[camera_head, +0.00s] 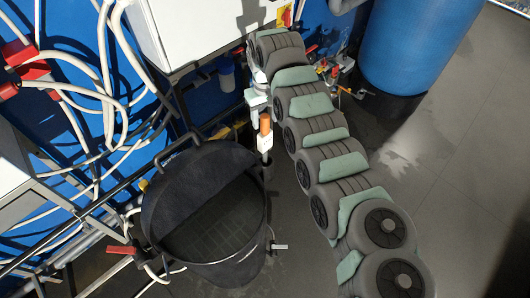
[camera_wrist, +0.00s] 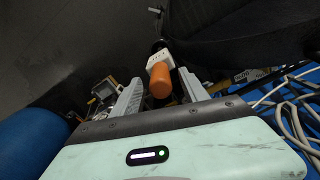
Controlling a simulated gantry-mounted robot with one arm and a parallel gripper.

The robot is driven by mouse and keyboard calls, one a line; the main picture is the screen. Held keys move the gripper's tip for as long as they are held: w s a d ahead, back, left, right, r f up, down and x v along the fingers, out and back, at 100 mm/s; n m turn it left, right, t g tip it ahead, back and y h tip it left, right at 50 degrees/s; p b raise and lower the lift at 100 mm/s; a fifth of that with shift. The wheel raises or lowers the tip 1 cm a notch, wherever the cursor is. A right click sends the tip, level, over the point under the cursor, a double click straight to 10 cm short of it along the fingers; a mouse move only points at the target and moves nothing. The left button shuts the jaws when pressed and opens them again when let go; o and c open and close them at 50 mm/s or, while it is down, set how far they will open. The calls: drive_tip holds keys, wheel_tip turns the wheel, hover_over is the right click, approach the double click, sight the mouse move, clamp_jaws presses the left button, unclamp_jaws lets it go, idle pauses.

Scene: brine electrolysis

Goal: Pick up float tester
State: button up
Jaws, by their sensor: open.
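The float tester, with an orange end and a white block below it, shows beside the black tank in the head view (camera_head: 265,124). It also shows in the wrist view (camera_wrist: 159,80), with the orange end toward me. My gripper (camera_head: 257,101) is right by the orange end in the head view. In the wrist view my gripper (camera_wrist: 160,84) is open, with one grey finger on each side of the orange end. Gaps show between the fingers and the orange end. The lower part of the tester is dark and partly hidden.
The round black tank (camera_head: 160,215) with a half lid stands close to the left of the tester. Pipes, white cables and a red-handled valve (camera_head: 122,250) crowd the left. A blue barrel (camera_head: 420,40) stands at the top right. Grey floor at the right is clear.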

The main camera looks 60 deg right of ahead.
sight(265, 137)
wheel_tip(265, 137, down, 2)
drive_tip(key=shift+f, duration=0.15)
drive_tip(key=shift+c, duration=0.2)
clamp_jaws()
idle(1.1)
